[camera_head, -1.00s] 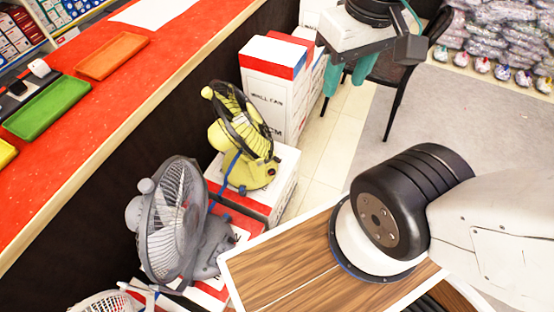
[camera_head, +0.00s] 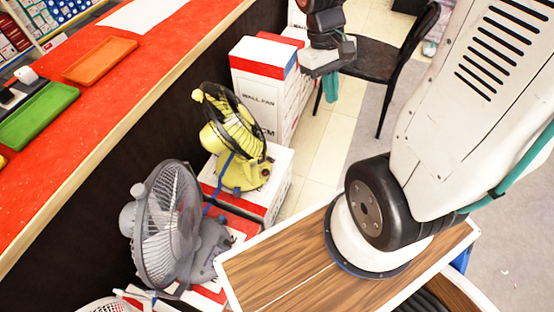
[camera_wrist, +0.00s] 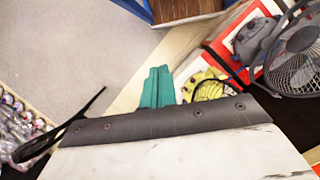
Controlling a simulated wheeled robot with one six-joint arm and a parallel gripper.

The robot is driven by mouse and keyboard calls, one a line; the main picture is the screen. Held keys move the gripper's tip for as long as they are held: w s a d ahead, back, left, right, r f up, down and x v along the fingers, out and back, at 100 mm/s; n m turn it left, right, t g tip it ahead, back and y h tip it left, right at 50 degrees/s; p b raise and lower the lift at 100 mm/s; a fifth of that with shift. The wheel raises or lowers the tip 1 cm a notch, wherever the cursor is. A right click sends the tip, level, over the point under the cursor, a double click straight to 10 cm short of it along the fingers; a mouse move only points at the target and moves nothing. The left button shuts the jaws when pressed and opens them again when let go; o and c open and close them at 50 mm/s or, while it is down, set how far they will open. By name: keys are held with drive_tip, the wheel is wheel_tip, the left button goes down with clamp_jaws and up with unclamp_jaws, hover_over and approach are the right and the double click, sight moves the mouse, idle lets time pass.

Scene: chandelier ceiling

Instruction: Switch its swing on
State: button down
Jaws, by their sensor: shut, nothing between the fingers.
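A yellow fan (camera_head: 240,172) with a dark cage stands on a white-and-red box, with a round yellow knob (camera_head: 198,95) at its upper left. A grey fan (camera_head: 168,222) stands nearer, on another box, with a grey knob (camera_head: 138,189) behind its head. My gripper (camera_head: 331,87), with teal fingers, is shut and empty, apart from the fans, above the floor beyond and right of the yellow one. In the wrist view the shut fingers (camera_wrist: 157,87) point toward the upper middle; the yellow fan (camera_wrist: 206,89) is partly hidden and the grey fan (camera_wrist: 295,66) is at right.
A tall wall-fan box (camera_head: 254,98) stands behind the yellow fan. A black chair (camera_head: 385,66) is close to my gripper. A red counter (camera_head: 120,92) with trays runs along the left. Another fan (camera_head: 104,304) is cut off at bottom left. Tiled floor (camera_head: 320,150) is clear.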

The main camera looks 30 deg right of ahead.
sight(270, 159)
drive_tip(key=w+d+f+n, duration=0.3)
drive_tip(key=d+f, duration=0.1)
drive_tip(key=f, duration=0.6)
drive_tip(key=w+d+f+n, duration=0.3)
drive_tip(key=d+f, duration=0.1)
drive_tip(key=f, duration=0.6)
wheel_tip(270, 159, down, 18)
drive_tip(key=w+r+n+t+y, duration=0.1)
drive_tip(key=w+n+t, duration=0.1)
drive_tip(key=n, duration=0.6)
wheel_tip(270, 159, down, 8)
drive_tip(key=w+a+n+t+y, duration=0.2)
drive_tip(key=a+n+t, duration=0.1)
drive_tip(key=n, duration=0.3)
drive_tip(key=w+a+r+n+t+y, duration=0.1)
drive_tip(key=w+a+r+n+t, duration=0.1)
drive_tip(key=w+n, duration=0.3)
drive_tip(key=shift+w+n+t+y, duration=0.3)
drive_tip(key=shift+w+t, duration=0.3)
drive_tip(key=shift+r, duration=0.1)
drive_tip(key=shift+a, duration=0.1)
drive_tip(key=x, duration=1.4)
